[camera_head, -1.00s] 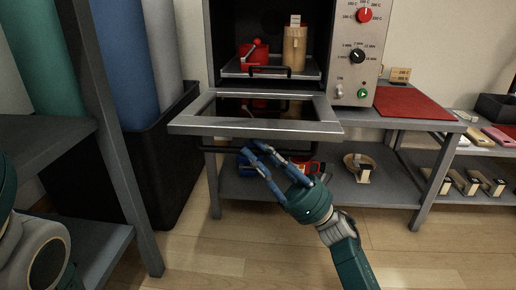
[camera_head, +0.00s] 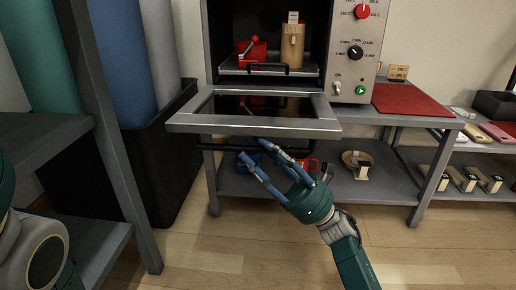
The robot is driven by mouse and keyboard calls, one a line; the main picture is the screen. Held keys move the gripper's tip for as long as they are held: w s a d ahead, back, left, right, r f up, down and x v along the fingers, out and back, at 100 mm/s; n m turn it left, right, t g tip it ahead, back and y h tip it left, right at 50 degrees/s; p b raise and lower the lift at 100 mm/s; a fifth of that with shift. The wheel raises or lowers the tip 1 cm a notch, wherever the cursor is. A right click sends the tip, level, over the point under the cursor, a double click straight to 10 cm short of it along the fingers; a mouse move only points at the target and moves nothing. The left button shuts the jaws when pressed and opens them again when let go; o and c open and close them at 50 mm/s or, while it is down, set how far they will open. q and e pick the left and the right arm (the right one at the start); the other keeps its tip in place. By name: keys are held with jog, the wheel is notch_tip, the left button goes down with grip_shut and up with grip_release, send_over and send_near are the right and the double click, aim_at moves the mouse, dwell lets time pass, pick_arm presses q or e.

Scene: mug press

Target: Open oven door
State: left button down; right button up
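The oven (camera_head: 345,70) stands on a grey table, with its control panel on the right. Its door (camera_head: 190,120) is folded down and lies about level in front of the open chamber. A dark handle bar (camera_head: 222,149) runs below the door's front edge. Inside, a tray (camera_head: 240,68) bears a red mug-like object (camera_head: 250,50) and a tan block (camera_head: 292,46). My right gripper (camera_head: 253,149) has its blue fingers apart, just below the door's front edge by the handle; I cannot tell whether they touch it. My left gripper is not in view.
A red mat (camera_head: 410,100) lies on the table right of the oven. A lower shelf (camera_head: 385,185) holds a bowl (camera_head: 357,162) and a red object (camera_head: 308,166). A black bin (camera_head: 165,160) with rolls and a grey shelf (camera_head: 75,245) stand at the left. The floor in front is clear.

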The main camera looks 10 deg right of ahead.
jog(key=v, duration=1.1)
